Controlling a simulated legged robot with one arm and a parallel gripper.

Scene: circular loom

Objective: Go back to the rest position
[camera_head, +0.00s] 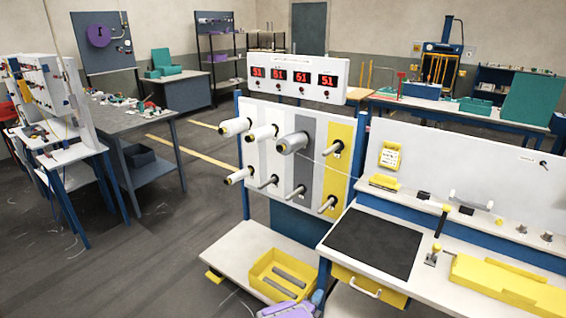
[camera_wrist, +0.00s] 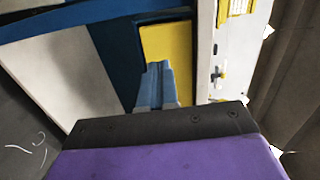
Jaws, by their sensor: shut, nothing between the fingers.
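My gripper (camera_wrist: 158,68) shows in the wrist view as two blue-grey fingers pressed together, with nothing between them. They extend from a dark plate and purple housing at the bottom of that view. The fingertips overlap a yellow panel (camera_wrist: 170,48) in the picture; I cannot tell the distance between them. In the head view, a small purple part of my arm shows at the bottom edge, in front of the loom stand, and the fingers are not clearly visible there.
The loom panel (camera_head: 256,140) carries several spools on pegs. Below it, a yellow bin (camera_head: 264,282) with grey rods stands on a low white shelf (camera_head: 228,252). At right is a workbench with a black mat (camera_head: 374,243) and a yellow drawer (camera_head: 368,287). Open floor (camera_head: 150,265) lies left.

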